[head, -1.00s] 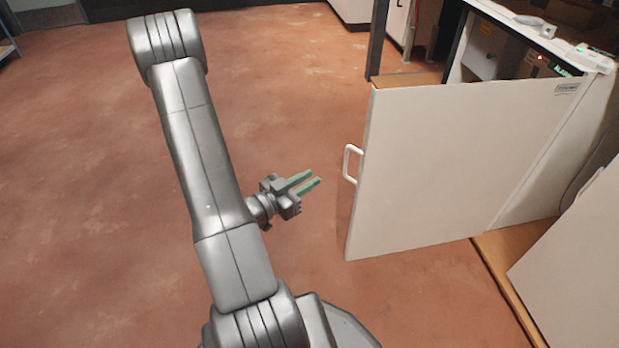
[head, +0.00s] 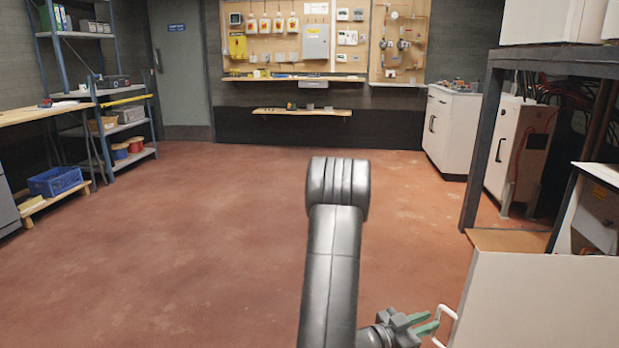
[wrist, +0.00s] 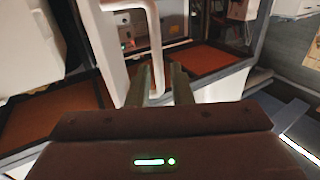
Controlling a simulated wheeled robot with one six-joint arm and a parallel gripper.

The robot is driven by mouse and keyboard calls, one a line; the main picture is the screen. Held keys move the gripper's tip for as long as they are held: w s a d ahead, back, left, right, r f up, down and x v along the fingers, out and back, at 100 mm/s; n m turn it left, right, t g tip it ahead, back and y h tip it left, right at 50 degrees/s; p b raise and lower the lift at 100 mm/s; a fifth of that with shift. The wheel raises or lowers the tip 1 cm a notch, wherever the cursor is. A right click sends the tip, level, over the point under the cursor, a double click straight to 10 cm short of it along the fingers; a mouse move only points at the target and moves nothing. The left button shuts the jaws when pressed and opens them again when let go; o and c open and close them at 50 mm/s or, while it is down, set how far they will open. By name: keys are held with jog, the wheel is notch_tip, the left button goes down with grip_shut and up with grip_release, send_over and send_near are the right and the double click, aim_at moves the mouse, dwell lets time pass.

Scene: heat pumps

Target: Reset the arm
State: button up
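My gripper (head: 424,322) is at the end of my arm, low and right of centre in the head view. Its two green-tipped fingers are apart and close to the left side of a white handle (head: 447,318). The handle is fixed to the edge of an open white panel door (head: 540,305). In the wrist view the fingers of my gripper (wrist: 163,84) stand apart, and the handle (wrist: 154,45) hangs just ahead, lined up with the gap between them. I cannot tell whether they touch it. Nothing is held.
A dark metal frame post (head: 484,150) and an open cabinet stand at the right. White cabinets (head: 452,130) are at the back right. A shelf rack (head: 100,100) and a blue crate (head: 55,180) are at the left. The red floor (head: 200,230) is clear.

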aim_at(436, 318)
jog(key=shift+x, duration=1.8)
